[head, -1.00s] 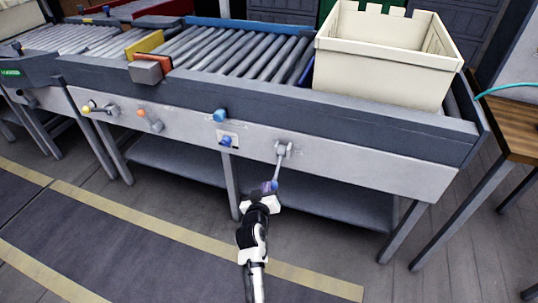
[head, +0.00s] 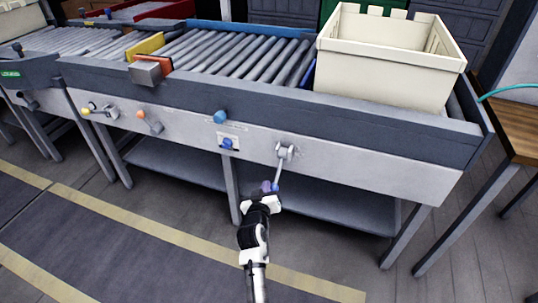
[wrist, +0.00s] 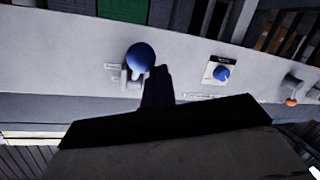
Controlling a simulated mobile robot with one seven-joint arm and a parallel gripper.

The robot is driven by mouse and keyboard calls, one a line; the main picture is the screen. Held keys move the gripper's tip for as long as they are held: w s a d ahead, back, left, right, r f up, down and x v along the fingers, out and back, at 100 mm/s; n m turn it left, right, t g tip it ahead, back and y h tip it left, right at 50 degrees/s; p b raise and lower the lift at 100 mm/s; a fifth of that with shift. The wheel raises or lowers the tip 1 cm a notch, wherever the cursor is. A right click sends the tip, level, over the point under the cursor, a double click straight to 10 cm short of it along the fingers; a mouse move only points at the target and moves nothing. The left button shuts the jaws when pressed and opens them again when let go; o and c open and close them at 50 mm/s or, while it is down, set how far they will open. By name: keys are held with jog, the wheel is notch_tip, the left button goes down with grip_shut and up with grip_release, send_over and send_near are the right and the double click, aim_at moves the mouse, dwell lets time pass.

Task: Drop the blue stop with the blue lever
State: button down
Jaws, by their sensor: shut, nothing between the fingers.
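The blue lever (head: 279,172) is on the conveyor's front panel, with its grey arm hanging down from its mount. Its blue knob (wrist: 140,57) shows clearly in the wrist view; in the head view it is small beside my fingertips. My gripper (head: 268,188) is shut and empty, right at the lever's lower end. In the wrist view its dark fingers (wrist: 157,88) appear close beside the knob; I cannot tell whether they touch it. The blue stop (head: 308,73) shows as a thin blue strip across the rollers, partly hidden by the tote.
A cream tote (head: 385,85) stands on the rollers at the right. A yellow plate (head: 146,46) and an orange plate (head: 160,65) stand farther left.

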jog(key=d+v, duration=0.1)
jog(key=v, duration=0.6)
jog(key=shift+s+a, duration=0.25)
jog(key=shift+a, duration=0.15)
